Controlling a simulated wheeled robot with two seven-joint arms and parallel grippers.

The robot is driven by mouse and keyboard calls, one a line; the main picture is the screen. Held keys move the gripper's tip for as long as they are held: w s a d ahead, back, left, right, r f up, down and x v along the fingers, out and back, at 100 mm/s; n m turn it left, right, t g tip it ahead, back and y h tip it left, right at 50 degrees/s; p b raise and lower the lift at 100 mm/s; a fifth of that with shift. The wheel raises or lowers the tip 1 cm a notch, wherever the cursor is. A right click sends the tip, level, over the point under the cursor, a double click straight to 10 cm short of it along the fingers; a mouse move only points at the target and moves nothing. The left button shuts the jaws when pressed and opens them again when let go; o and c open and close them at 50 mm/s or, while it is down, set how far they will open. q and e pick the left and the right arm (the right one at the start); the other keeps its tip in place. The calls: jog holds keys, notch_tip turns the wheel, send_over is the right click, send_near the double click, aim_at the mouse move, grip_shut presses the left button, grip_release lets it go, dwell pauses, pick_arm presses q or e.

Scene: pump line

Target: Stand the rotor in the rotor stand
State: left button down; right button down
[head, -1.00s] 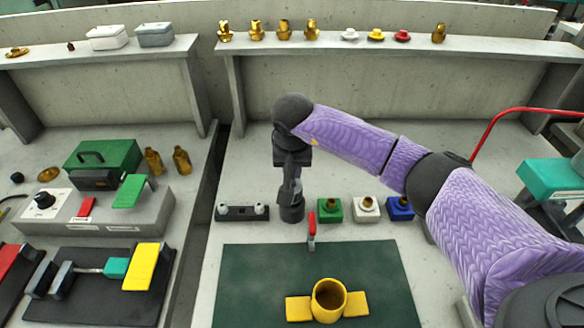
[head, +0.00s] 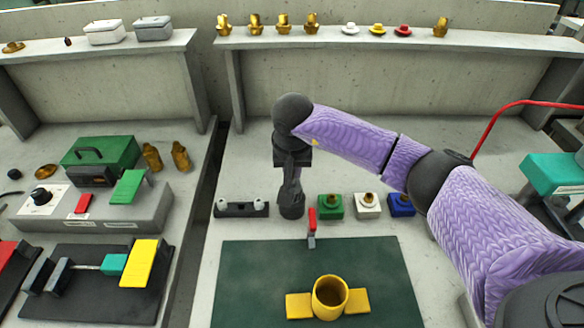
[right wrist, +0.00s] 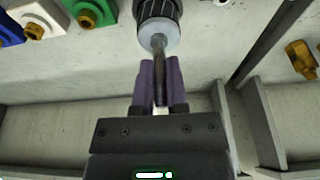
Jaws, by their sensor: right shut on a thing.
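My right gripper (right wrist: 158,88) is shut on the grey shaft of the rotor (right wrist: 158,20). In the right wrist view the rotor has a dark ribbed body with a pale round end face, and its shaft runs back between the purple fingers. In the head view my right gripper (head: 291,180) points down. The dark rotor body (head: 291,208) hangs below it, roughly upright, close to the bench top; I cannot tell whether it touches anything beneath. I cannot make out the rotor stand for certain. My left gripper is not in view.
A black bar with two white knobs (head: 240,210) lies just left of the rotor. A red-handled part (head: 312,222) and a green block (head: 330,208) are close on the right, with white (head: 367,210) and blue (head: 400,210) blocks beyond. A yellow housing (head: 330,300) sits on the green mat (head: 260,265).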

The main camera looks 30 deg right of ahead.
jog(key=shift+f, duration=0.2)
jog(key=shift+c, duration=1.3)
grip_release()
notch_tip(320, 180, up, 7)
jog(key=p, duration=0.5)
jog(key=shift+r, duration=0.1)
